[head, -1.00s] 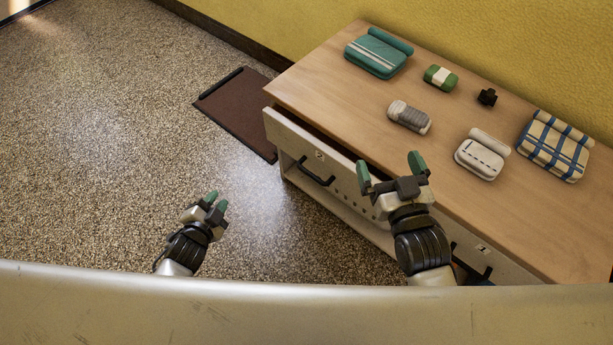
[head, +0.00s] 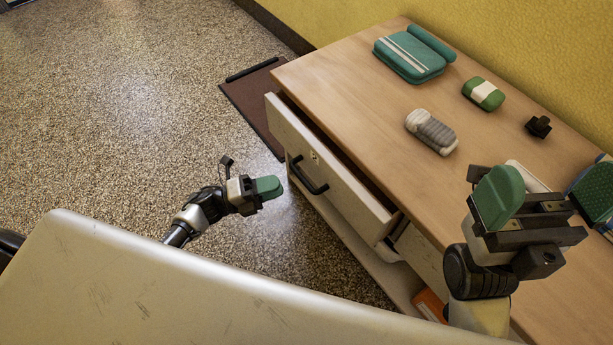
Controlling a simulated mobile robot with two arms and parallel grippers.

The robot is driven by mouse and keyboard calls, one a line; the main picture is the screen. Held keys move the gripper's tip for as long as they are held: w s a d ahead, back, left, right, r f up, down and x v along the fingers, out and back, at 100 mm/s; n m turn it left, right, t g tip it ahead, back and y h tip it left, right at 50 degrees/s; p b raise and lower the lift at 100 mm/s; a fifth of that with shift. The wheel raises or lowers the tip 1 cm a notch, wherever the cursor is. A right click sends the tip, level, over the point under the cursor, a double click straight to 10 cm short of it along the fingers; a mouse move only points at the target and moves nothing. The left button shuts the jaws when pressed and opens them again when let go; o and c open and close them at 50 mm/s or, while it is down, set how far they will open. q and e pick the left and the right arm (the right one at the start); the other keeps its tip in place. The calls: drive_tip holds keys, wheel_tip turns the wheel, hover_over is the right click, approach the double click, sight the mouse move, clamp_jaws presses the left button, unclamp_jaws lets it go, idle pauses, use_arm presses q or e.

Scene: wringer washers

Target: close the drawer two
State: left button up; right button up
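The wooden-topped cabinet (head: 365,105) has a pale front drawer (head: 335,178) with a black bar handle (head: 309,176). This drawer stands pulled out, with a dark gap between its front and the top. Its small label is too small to read. My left gripper (head: 262,188) is left of the drawer front, apart from the handle. One green fingertip shows and the other is hidden, so its opening is unclear.
On the top are a teal folded case (head: 409,55), a green-and-white bar (head: 484,94), a black small block (head: 538,126) and a grey-white roll (head: 432,132). An orange item (head: 431,304) shows low in the cabinet. A brown mat (head: 253,98) lies on the floor. Floor left of the drawer is clear.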

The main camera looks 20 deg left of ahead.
sight(302, 176)
use_arm(q)
drive_tip(key=b+x, duration=0.1)
drive_tip(key=x, duration=0.6)
drive_tip(key=shift+w+d+r, duration=0.1)
clamp_jaws()
